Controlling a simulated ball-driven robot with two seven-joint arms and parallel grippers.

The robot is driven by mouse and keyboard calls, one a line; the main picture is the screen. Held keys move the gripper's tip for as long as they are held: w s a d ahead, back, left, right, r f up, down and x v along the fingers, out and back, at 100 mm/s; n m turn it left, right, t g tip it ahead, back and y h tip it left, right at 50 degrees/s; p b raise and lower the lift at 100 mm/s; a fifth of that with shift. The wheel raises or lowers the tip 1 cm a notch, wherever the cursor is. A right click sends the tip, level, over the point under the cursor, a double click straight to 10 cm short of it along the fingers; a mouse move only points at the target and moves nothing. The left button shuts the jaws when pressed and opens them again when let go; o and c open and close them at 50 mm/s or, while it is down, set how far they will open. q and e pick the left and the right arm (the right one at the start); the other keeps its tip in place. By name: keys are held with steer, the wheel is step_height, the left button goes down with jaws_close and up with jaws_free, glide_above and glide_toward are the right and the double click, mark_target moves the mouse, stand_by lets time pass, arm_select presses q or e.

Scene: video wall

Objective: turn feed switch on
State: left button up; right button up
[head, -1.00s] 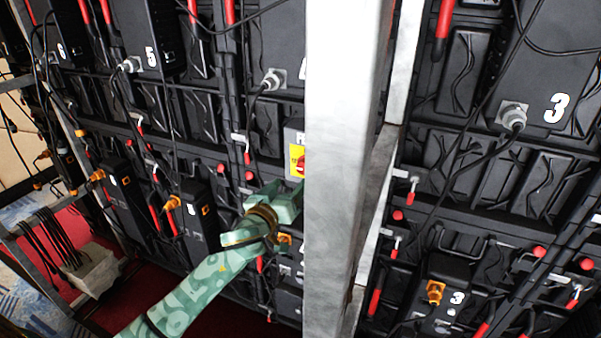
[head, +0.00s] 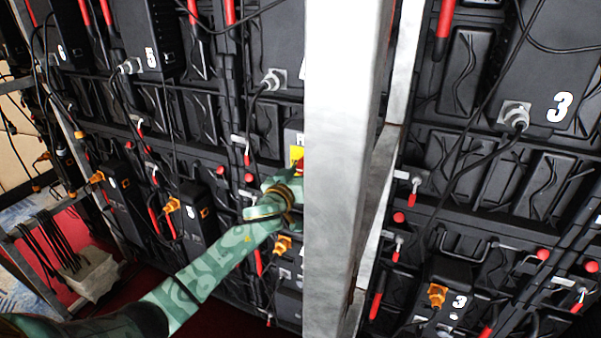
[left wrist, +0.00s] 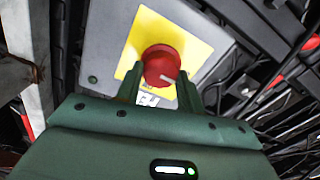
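The feed switch is a round red knob (left wrist: 161,65) on a yellow plate (left wrist: 200,48), fixed to a grey box (left wrist: 106,40). A pale pointer mark shows at the knob's lower right. In the left wrist view the two fingers of my left gripper (left wrist: 159,88) stand apart, one on each side of the knob's lower part. I cannot tell whether they touch it. In the head view the left gripper (head: 284,190) is just below the yellow plate (head: 296,154), partly hidden by a metal post. My right gripper is not in view.
The broad grey metal post (head: 340,170) stands close to the gripper's right and hides part of the switch. Black panels with cables, orange plugs (head: 283,245) and red handles surround the switch. A pale box of cables (head: 92,275) sits at the lower left.

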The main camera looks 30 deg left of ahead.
arm_select(q)
steer(key=shift+m, duration=0.3)
steer(key=m+p, duration=0.1)
steer(key=m, duration=0.2)
steer(key=shift+m+p, duration=0.35)
steer(key=shift+m, duration=0.05)
steer(key=shift+d+f+m+p, duration=0.15)
steer(key=shift+m+p, duration=0.35)
steer(key=shift+m, duration=2.85)
steer(key=shift+d+f+m+p, duration=0.1)
steer(key=shift+m+p, duration=0.35)
steer(key=shift+m, duration=2.9)
steer(key=o, duration=1)
steer(key=shift+r, duration=0.1)
